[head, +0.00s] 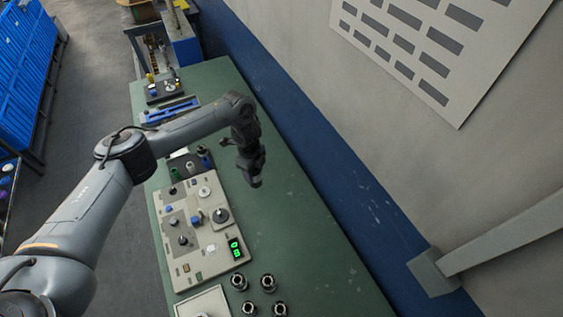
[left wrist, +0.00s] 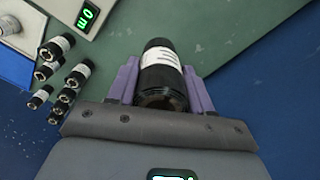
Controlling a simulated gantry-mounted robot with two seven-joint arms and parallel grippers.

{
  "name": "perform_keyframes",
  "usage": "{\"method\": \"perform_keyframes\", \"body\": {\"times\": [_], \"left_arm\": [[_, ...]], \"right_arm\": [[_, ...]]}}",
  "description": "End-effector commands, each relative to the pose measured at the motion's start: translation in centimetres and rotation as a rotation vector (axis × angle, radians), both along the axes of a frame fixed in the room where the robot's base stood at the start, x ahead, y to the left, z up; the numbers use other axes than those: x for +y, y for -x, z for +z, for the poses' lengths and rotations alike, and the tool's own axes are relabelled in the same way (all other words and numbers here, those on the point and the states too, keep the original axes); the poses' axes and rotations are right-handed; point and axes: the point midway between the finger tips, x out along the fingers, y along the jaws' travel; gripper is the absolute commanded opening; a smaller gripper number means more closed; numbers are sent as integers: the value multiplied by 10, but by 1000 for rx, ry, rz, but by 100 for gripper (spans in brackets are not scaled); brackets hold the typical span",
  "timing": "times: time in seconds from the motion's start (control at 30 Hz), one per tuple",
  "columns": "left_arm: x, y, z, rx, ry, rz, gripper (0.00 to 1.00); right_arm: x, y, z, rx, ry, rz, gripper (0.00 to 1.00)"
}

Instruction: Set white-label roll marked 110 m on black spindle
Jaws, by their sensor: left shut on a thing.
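My left gripper (head: 252,172) is above the green table, right of the beige panel. In the left wrist view its purple fingers (left wrist: 162,82) are shut around a black roll with a white label (left wrist: 160,58). The print on that label is too small to read. The beige panel (head: 176,272) carries several short upright posts, including a dark post on a grey square (head: 220,214) and another dark post (head: 182,240). I cannot tell for sure which is the black spindle. The held roll is apart from the panel. My right gripper is not in view.
Several dark rolls (head: 268,283) stand near the panel's front end; they also show in the left wrist view (left wrist: 57,47). A green-lit display (head: 236,248) sits on the panel. The green table (head: 300,235) is clear to the right, beside the blue wall band (head: 345,180).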

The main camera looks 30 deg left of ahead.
Motion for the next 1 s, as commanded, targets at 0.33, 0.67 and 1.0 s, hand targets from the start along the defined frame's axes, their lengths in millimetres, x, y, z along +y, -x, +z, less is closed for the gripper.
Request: {"method": "perform_keyframes", "body": {"times": [0.33,0.67,1.0], "left_arm": [[68,70,-49,4,-9,110,15],[98,117,-74,-2,-24,154,15],[101,131,-90,-5,-24,158,15]], "right_arm": [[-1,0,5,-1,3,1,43],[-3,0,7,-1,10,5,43],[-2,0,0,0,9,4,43]]}}
